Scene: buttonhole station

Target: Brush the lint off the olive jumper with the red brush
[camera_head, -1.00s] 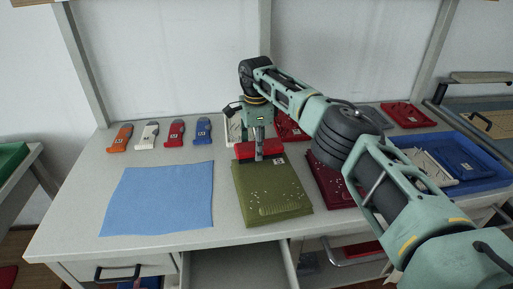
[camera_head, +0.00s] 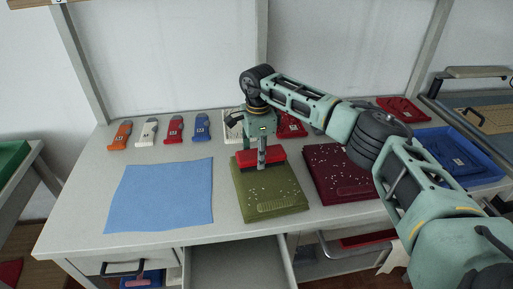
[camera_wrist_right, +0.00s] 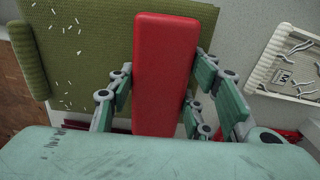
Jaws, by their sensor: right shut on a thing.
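The olive jumper (camera_head: 283,186) lies folded on the table. White lint specks are scattered over it, and they also show at the left of the right wrist view (camera_wrist_right: 63,70). My right gripper (camera_head: 262,165) is shut on the red brush (camera_head: 245,160), over the jumper's far edge. In the right wrist view the red brush (camera_wrist_right: 165,55) stands between the two fingers, with the olive cloth (camera_wrist_right: 95,45) beyond it. I cannot tell whether the brush touches the cloth. My left gripper is not in view.
A maroon folded jumper (camera_head: 337,180) lies just right of the olive one, partly behind my arm. A blue cloth (camera_head: 158,198) lies at left. An open drawer (camera_head: 235,268) juts out in front.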

